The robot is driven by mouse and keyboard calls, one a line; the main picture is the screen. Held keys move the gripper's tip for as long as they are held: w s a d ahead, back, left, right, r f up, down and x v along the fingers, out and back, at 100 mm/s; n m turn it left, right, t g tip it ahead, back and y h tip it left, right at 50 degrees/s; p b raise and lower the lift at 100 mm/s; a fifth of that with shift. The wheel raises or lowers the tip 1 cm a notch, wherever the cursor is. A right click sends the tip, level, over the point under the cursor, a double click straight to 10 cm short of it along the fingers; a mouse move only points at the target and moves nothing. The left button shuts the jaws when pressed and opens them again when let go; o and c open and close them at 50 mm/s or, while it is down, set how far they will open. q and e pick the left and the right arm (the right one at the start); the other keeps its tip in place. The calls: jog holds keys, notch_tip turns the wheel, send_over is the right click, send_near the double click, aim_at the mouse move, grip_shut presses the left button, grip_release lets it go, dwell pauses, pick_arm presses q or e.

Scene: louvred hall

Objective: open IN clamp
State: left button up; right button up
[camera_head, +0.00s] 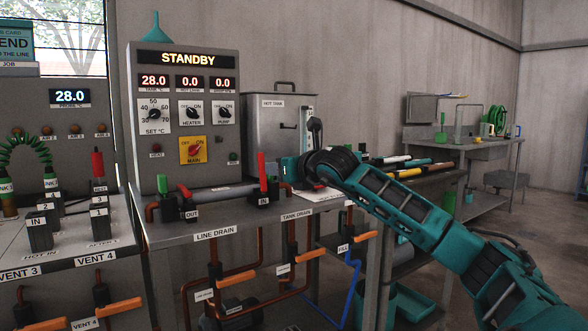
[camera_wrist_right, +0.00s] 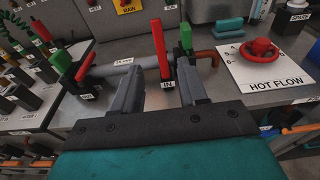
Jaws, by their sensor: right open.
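The IN clamp (camera_head: 263,188) is a dark block with an upright red lever, on the steel bench in front of the STANDBY panel. In the right wrist view its red lever (camera_wrist_right: 160,48) stands upright above the IN label, with a green part beside it on the right. My right gripper (camera_wrist_right: 161,70) is open; the clamp shows between its two grey fingers, and I see no contact. In the head view the right gripper (camera_head: 292,170) is just right of the clamp, its fingers hard to make out. My left gripper is not in view.
The OUT clamp (camera_head: 188,208), with green and red parts, stands to the left along a grey pipe (camera_wrist_right: 118,66). A HOT FLOW plate with a red knob (camera_wrist_right: 262,50) lies to the right. The hot tank (camera_head: 280,133) stands behind. Another IN-marked block (camera_head: 38,232) is far left.

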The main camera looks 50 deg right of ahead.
jog(key=shift+p+v, duration=0.45)
jog(key=shift+v, duration=2.05)
